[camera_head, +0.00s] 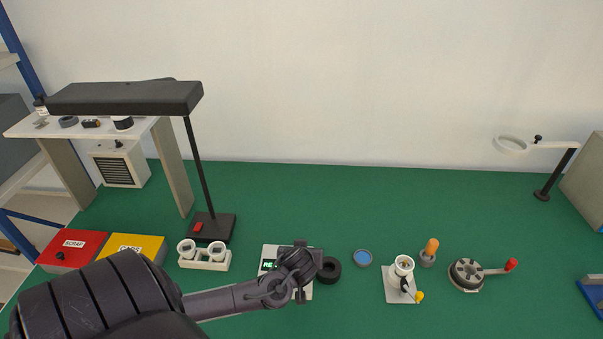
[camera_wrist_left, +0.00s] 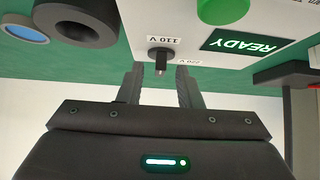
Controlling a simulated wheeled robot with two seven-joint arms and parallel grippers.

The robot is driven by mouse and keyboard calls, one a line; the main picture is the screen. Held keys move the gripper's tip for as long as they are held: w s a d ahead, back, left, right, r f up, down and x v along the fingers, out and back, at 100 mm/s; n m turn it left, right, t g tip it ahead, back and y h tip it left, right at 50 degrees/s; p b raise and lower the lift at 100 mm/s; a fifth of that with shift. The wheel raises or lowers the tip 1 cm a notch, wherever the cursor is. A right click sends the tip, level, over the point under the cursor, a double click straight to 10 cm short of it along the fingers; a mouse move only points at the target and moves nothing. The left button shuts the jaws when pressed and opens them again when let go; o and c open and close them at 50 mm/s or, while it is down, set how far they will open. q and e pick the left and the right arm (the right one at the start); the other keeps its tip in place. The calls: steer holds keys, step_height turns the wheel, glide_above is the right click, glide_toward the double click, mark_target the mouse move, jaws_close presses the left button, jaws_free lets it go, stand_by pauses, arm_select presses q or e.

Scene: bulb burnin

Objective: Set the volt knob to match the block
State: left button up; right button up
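The volt knob (camera_wrist_left: 160,54) is a small dark knob with a narrow grey tip, on a white panel seen upside down in the left wrist view. A 110 V label (camera_wrist_left: 163,40) sits beside it and a 220 V label (camera_wrist_left: 188,62) lies near the right finger. My left gripper (camera_wrist_left: 161,74) is open, its fingertips on either side of the knob's tip with gaps visible. In the head view my left gripper (camera_head: 298,276) covers much of the white tester box (camera_head: 272,252), hiding the knob. I cannot tell which thing is the block. My right gripper is not in view.
The panel has a green button (camera_wrist_left: 222,8) and a READY display (camera_wrist_left: 245,44). A black ring (camera_head: 329,270) stands close right of the box. A white holder with two round pieces (camera_head: 204,265) and a lamp base (camera_head: 212,227) are left. A bulb socket (camera_head: 402,267) stands right.

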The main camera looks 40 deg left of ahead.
arm_select(q)
steer(key=shift+w+a+f, duration=0.1)
steer(key=shift+f, duration=0.05)
steer(key=shift+c, duration=0.3)
jaws_close()
